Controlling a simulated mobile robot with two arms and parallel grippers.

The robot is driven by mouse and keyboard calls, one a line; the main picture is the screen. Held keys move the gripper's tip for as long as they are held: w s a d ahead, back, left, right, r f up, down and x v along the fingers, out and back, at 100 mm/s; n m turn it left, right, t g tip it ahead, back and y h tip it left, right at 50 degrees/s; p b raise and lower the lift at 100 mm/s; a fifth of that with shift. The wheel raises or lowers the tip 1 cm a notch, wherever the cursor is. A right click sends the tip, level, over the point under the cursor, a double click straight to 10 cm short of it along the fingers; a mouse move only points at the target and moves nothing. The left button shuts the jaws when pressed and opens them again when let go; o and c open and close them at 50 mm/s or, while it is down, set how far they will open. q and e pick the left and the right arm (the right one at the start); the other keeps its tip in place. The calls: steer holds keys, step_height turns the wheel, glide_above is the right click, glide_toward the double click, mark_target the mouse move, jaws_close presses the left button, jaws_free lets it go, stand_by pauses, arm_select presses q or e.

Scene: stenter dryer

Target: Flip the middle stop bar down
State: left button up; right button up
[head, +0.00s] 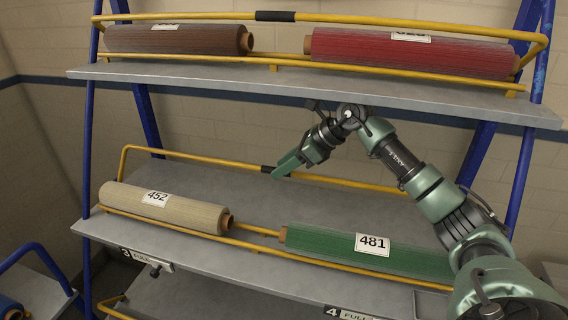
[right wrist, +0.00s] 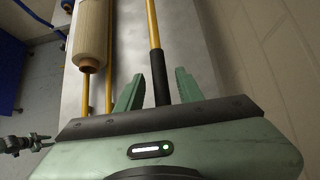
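The middle stop bar is a yellow tube (head: 205,158) with a black grip (head: 268,169), standing raised above the middle shelf. My right gripper (head: 280,171) is at the black grip. In the right wrist view, my right gripper (right wrist: 160,92) is open, with one green finger on each side of the black grip (right wrist: 160,80). A gap shows between the grip and the left finger; contact at the right finger cannot be told. My left gripper is not in the head view.
The middle shelf (head: 235,188) carries a beige roll (head: 165,208) marked 452 and a green roll (head: 330,247) marked 481. Above it, the upper shelf (head: 290,88) holds a brown roll (head: 185,39) and a red roll (head: 400,54). Blue posts (head: 88,150) frame the rack.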

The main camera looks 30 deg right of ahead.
jaws_close()
stand_by(1.4)
